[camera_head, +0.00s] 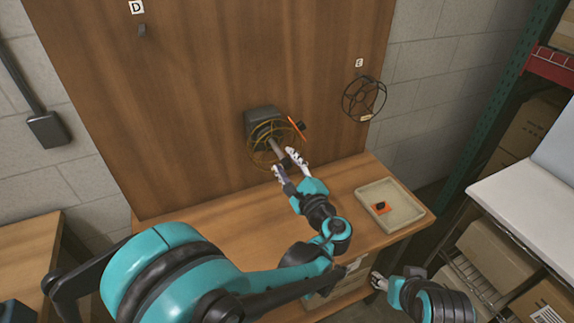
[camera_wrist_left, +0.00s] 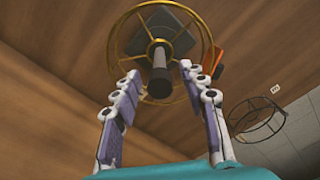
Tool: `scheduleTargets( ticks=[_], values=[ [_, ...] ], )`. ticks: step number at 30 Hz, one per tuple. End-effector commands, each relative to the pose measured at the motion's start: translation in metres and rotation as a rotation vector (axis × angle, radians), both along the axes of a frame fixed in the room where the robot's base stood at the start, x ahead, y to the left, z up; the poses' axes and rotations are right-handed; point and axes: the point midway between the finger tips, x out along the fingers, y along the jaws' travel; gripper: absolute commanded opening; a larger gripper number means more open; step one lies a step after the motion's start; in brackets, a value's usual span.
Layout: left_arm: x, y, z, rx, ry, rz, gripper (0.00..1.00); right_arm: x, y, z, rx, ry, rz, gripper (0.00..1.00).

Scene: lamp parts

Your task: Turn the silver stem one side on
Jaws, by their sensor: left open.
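The silver stem (camera_head: 277,147) juts out of a dark grey block (camera_head: 262,117) on the upright wooden board. It also shows in the left wrist view (camera_wrist_left: 158,68), pointing toward the camera with a dark end. A gold wire ring (camera_head: 252,150) surrounds it. My left gripper (camera_head: 286,164) is open, with its fingertips on either side of the stem's near end. A gap shows on each side in the left wrist view, so I see no grip on it. My right gripper (camera_head: 378,281) is low at the right, away from the stem; its jaws are too small to read.
An orange piece (camera_head: 296,127) sits close to the ring's right side. A black wire cage (camera_head: 364,98) hangs under a label at the board's right. A tray (camera_head: 404,215) with a small orange and black part stands on the bench. A hook (camera_head: 142,30) is at upper left.

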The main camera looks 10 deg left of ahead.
Motion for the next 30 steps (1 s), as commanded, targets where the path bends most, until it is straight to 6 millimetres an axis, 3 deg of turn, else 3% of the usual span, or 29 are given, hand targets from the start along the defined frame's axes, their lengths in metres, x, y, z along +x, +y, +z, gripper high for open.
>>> scheduleTargets(
  ticks=[7, 12, 23, 30],
  values=[
    [0.0009, 0.0006, 0.0002, -0.001, -0.001, 0.000, 0.43, 0.0000, 0.0000, 0.0001, 0.000, 0.000, 0.000, 0.55],
    [0.0008, 0.0005, 0.0002, -0.001, -0.001, 0.000, 0.00, 0.0000, 0.0000, 0.0001, 0.000, 0.000, 0.000, 0.55],
    [0.0007, 0.0004, 0.0001, -0.023, -0.014, 0.001, 0.00, 0.0001, 0.0000, -0.0001, 0.000, 0.000, 0.000, 0.55],
    [0.0007, 0.0004, 0.0001, -0.123, -0.081, 0.000, 0.00, 0.0000, 0.0000, -0.0007, 0.000, 0.000, 0.000, 0.55]
  ],
)
